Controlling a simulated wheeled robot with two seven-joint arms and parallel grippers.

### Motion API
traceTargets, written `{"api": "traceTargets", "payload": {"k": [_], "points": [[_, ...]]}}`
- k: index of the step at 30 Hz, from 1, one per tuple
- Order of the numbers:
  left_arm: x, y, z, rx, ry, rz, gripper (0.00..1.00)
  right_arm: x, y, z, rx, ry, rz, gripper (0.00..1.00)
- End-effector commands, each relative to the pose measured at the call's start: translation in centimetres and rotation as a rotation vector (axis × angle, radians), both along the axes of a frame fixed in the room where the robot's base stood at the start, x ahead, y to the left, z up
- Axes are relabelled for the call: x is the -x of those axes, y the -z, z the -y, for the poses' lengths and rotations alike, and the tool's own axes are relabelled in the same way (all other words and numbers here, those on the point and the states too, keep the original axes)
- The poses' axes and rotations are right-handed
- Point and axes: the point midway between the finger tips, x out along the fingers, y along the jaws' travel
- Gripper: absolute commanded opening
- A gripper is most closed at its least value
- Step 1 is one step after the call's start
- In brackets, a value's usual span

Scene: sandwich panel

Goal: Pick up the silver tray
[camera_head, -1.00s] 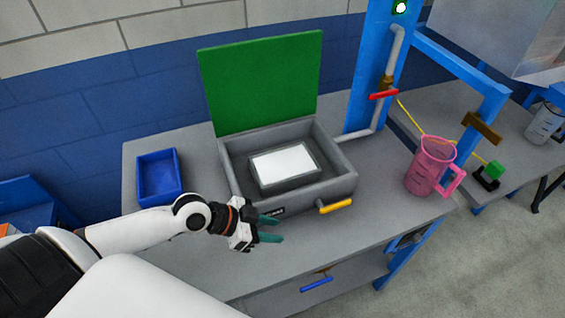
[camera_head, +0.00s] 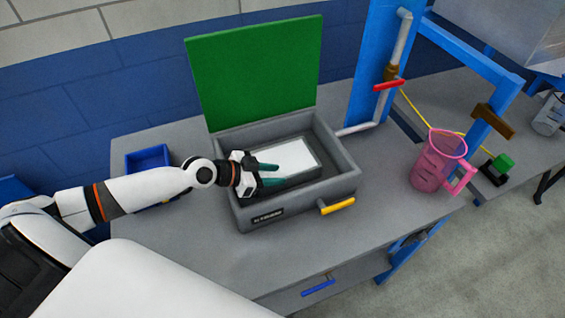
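A silver-grey tray (camera_head: 304,180) with a bright white top lies inside an open grey box (camera_head: 300,205) with a green lid (camera_head: 256,75) raised at its back. My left gripper (camera_head: 280,174) reaches over the box's left wall from the left. Its two teal fingers are apart, with a gap between them, over the left front part of the tray. The gripper hides the tray's left end. I cannot tell whether the fingers touch the tray. My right gripper is out of view.
A yellow handle (camera_head: 337,206) sticks out at the box's front. A blue bin (camera_head: 148,159) stands behind my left arm. A pink pitcher (camera_head: 438,163) and a blue post with a red-handled valve (camera_head: 389,86) stand to the right. The bench front (camera_head: 240,262) is clear.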

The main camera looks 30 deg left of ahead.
Motion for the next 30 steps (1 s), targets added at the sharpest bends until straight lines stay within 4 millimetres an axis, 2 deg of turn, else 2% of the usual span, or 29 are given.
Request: {"api": "traceTargets", "payload": {"k": [5, 12, 18, 25, 30], "points": [[-0.6, 0.3, 0.6, 0.001, 0.000, -0.001, 0.35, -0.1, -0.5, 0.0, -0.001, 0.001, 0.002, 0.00], [-2.3, 1.4, 2.6, 0.003, 0.000, -0.002, 0.35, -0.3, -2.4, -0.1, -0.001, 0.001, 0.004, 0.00], [-3.6, 2.7, 3.7, 0.001, 0.001, -0.001, 0.35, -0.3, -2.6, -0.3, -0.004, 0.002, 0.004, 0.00], [-3.6, 2.9, 3.7, 0.000, 0.001, -0.001, 0.35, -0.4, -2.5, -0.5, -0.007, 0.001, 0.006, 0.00], [-3.6, 2.9, 3.7, 0.000, 0.001, -0.001, 0.09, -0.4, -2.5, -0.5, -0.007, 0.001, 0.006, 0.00]]}}
